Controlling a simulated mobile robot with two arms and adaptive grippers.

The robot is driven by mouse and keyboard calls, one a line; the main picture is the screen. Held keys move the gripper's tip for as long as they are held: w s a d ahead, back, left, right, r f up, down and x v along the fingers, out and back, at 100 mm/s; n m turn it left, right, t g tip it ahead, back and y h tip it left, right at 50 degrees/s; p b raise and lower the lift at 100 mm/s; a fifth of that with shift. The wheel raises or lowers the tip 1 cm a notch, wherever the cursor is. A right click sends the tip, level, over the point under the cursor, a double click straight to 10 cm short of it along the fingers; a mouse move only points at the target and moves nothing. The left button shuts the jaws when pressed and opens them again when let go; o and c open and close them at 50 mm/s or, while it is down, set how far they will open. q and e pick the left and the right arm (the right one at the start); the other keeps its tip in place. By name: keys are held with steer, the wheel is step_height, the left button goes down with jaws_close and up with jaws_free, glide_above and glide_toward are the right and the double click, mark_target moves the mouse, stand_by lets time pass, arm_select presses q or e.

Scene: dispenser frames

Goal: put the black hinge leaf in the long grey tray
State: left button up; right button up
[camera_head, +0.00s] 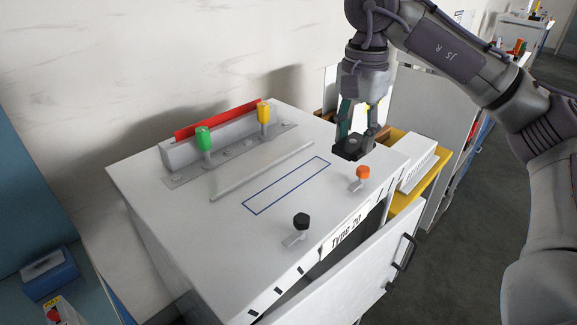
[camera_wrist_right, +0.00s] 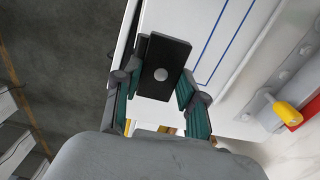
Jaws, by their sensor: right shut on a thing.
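The black hinge leaf (camera_head: 351,150) is a dark flat block at the right end of the white machine's top, under my right gripper (camera_head: 359,130). In the right wrist view the hinge leaf (camera_wrist_right: 166,50) is a black rectangle with a round silver spot, between the green-padded fingers of my right gripper (camera_wrist_right: 157,84). The right gripper is shut on it. It appears at or just above the top's edge; I cannot tell whether it touches. I cannot surely pick out a long grey tray. My left gripper is not in view.
The white machine top (camera_head: 225,235) carries a blue outlined rectangle, a thin raised strip (camera_head: 262,170), green (camera_head: 204,138) and yellow (camera_head: 263,112) knobs, an orange knob (camera_head: 362,172) and a black knob (camera_head: 301,220). A front door (camera_head: 355,265) hangs open. A wall stands behind.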

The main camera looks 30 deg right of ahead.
step_height(320, 180, down, 2)
steer(key=w+a+f, duration=0.1)
steer(key=w+a, duration=0.1)
steer(key=p, duration=0.2)
glide_toward(303, 175)
steer(key=shift+s+d+f, duration=0.25)
steer(key=shift+s+f, duration=0.5)
steer(key=shift+w+a+f+p, duration=0.3)
steer(key=shift+w+f+p, duration=0.3)
steer(key=shift+w+f, duration=0.25)
steer(key=f+p, duration=0.1)
steer(key=f, duration=0.2)
steer(key=shift+s+f+p, duration=0.15)
steer(key=shift+s+p, duration=0.05)
steer(key=shift+p, duration=0.1)
steer(key=shift+f, duration=0.3)
steer(key=o, duration=0.8)
steer(key=shift+f+b, duration=0.1)
steer(key=shift+b, duration=0.2)
steer(key=shift+c, duration=0.2)
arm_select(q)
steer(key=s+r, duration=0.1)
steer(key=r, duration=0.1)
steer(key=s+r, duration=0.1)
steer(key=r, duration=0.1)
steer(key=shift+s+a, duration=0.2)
arm_select(e)
steer(key=o, duration=0.4)
